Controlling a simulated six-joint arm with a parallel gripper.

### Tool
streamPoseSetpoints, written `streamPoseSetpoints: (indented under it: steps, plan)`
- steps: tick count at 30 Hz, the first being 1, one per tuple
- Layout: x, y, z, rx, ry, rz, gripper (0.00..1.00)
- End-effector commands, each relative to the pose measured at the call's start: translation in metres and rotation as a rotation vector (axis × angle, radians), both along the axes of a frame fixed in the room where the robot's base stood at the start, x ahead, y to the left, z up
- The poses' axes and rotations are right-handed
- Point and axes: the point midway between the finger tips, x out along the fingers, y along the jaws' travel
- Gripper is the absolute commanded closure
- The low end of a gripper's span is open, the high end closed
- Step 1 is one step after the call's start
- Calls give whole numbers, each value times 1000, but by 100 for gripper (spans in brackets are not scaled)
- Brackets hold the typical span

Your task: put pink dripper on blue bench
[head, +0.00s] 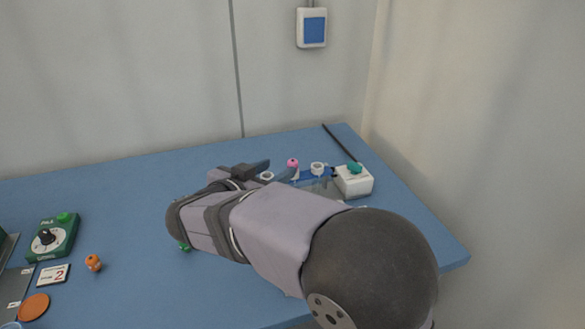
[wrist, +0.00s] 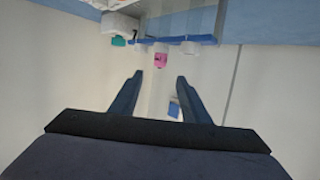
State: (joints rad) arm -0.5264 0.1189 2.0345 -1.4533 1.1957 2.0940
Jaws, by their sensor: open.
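The pink dripper (head: 293,162) stands at the back of the blue bench (head: 130,215), at a blue rack strip (head: 316,175) between white ring-shaped pieces. Only its round pink top shows clearly. In the wrist view, which looks upside down, the pink dripper (wrist: 160,60) appears just beyond the fingertips, roughly between them. My gripper (head: 277,170) is open and empty, with its fingers pointing toward the dripper. In the wrist view my gripper (wrist: 160,76) shows both fingers apart with nothing between them. My arm hides part of the rack and bench.
A white box with a teal knob (head: 353,181) stands right of the rack, near a thin dark rod (head: 341,143). At left are a green dial box (head: 52,238), a number card (head: 54,274), an orange dripper (head: 93,263) and an orange disc (head: 34,306). The bench's left middle is clear.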

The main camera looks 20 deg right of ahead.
Motion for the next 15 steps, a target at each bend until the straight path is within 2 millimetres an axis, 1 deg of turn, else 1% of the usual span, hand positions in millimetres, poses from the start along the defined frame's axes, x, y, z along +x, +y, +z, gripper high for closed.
streamPoseSetpoints:
  steps: [3, 11, 15]
  plan:
    - [6, -8, -3, 0, 3, -3, 57]
    - [11, -13, -6, 0, 5, -1, 57]
    - [21, -23, -12, -2, 7, -3, 57]
